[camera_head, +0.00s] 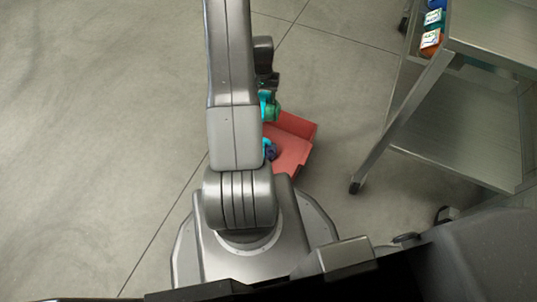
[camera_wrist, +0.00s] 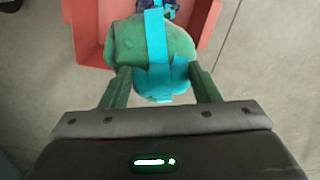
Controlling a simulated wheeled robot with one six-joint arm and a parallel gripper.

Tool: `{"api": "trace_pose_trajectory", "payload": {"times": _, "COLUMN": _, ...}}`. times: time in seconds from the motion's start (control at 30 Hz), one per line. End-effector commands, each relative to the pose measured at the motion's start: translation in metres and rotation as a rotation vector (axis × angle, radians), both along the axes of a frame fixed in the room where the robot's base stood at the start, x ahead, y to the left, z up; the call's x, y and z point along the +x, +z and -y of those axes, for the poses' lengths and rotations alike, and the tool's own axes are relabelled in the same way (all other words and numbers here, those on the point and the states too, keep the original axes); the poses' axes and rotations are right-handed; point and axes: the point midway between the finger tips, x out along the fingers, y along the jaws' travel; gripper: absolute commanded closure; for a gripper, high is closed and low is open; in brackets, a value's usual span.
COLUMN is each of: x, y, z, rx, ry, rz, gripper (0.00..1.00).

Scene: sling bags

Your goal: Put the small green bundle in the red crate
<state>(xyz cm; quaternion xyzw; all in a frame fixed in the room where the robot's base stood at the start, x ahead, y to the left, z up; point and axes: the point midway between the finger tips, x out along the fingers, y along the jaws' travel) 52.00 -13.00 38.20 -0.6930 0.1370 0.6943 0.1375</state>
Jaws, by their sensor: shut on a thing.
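The small green bundle (camera_wrist: 127,42) has cyan straps. In the wrist view it sits between the two green fingers of my gripper (camera_wrist: 163,82), which is shut on it. In the head view the bundle (camera_head: 272,112) shows beside my arm, which hides most of the gripper. The red crate (camera_head: 293,148) stands on the floor, partly hidden by my arm. In the wrist view the crate (camera_wrist: 90,40) lies behind and below the bundle. A dark purple and cyan item (camera_head: 271,152) lies in the crate. The exact height of the bundle over the crate is hard to tell.
A metal shelf cart (camera_head: 470,155) stands at the right, with its caster near the crate. Several colourful packages (camera_head: 431,38) are on its upper left side. The floor (camera_head: 100,130) at left is clear.

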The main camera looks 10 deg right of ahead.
Motion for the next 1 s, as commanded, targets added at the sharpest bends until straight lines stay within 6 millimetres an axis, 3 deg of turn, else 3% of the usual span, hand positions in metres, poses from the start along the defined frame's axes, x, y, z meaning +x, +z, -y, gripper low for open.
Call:
{"api": "trace_pose_trajectory", "payload": {"times": 0.03, "x": -0.015, "y": -0.025, "z": 0.016, "rx": 0.002, "ry": -0.053, "rz": -0.010, "gripper": 0.88}}
{"api": "trace_pose_trajectory", "payload": {"times": 0.2, "x": -0.054, "y": -0.084, "z": 0.050, "rx": 0.001, "ry": -0.186, "rz": -0.006, "gripper": 0.88}}
{"api": "trace_pose_trajectory", "payload": {"times": 0.4, "x": -0.084, "y": -0.120, "z": 0.067, "rx": -0.001, "ry": -0.274, "rz": -0.003, "gripper": 0.88}}
{"api": "trace_pose_trajectory", "payload": {"times": 0.57, "x": -0.090, "y": -0.137, "z": 0.071, "rx": 0.000, "ry": -0.293, "rz": 0.000, "gripper": 0.88}}
{"api": "trace_pose_trajectory", "payload": {"times": 0.8, "x": -0.090, "y": -0.181, "z": 0.070, "rx": 0.000, "ry": -0.292, "rz": 0.000, "gripper": 0.88}}
{"api": "trace_pose_trajectory", "payload": {"times": 1.0, "x": -0.089, "y": -0.200, "z": 0.070, "rx": -0.001, "ry": -0.292, "rz": 0.001, "gripper": 0.88}}
